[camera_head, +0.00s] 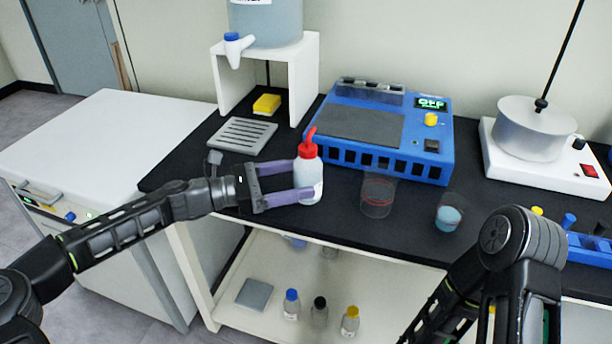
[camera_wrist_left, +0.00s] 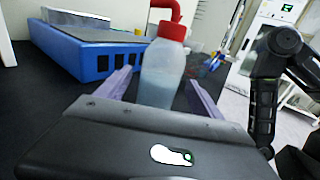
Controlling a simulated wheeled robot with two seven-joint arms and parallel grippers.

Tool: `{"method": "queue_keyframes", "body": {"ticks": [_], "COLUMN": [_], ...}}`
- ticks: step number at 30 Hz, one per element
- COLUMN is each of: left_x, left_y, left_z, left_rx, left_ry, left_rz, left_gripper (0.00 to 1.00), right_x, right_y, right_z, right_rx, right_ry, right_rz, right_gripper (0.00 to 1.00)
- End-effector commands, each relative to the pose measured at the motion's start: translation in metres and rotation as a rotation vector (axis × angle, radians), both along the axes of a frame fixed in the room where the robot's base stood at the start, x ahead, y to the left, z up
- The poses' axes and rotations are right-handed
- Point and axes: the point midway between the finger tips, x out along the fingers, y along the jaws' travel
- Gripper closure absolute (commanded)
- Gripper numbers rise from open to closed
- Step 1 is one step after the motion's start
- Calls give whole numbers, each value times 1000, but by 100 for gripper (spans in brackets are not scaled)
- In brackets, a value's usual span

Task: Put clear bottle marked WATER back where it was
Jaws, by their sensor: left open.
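A clear, whitish squeeze bottle (camera_head: 309,183) with a red cap and red spout stands upright on the black bench top near its front edge. My left gripper (camera_head: 305,181) is open, with its purple fingers on either side of the bottle. In the left wrist view the bottle (camera_wrist_left: 162,75) stands between the two fingers (camera_wrist_left: 155,90), with gaps visible beside it. Its label is only partly in view and I cannot read it. My right arm (camera_head: 510,250) is at the lower right; its gripper is mostly hidden behind the arm.
A clear empty beaker (camera_head: 377,196) and a beaker with blue liquid (camera_head: 448,214) stand right of the bottle. A blue device (camera_head: 385,130) is behind. A grey slotted rack (camera_head: 242,135) and yellow sponge (camera_head: 267,104) are at the back left. Several capped bottles stand on the lower shelf (camera_head: 262,318).

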Motion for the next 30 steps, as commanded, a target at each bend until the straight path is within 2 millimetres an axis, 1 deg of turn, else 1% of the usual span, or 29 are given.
{"method": "queue_keyframes", "body": {"ticks": [1,6,9,13,18,30], "left_x": [-2,-11,-17,-22,-25,-25], "left_y": [11,46,64,80,88,88], "left_z": [0,0,0,-1,-1,-1], "left_rx": [3,3,2,2,1,0], "left_ry": [1,1,2,1,0,0], "left_rz": [3,5,3,2,0,0], "left_gripper": [23,23,23,23,23,23], "right_x": [0,0,0,0,0,0], "right_y": [0,0,0,0,0,0], "right_z": [2,4,6,7,7,7], "right_rx": [0,0,0,0,0,0], "right_ry": [0,0,0,0,0,0], "right_rz": [0,0,0,0,0,0], "right_gripper": [64,64,64,64,64,64]}}
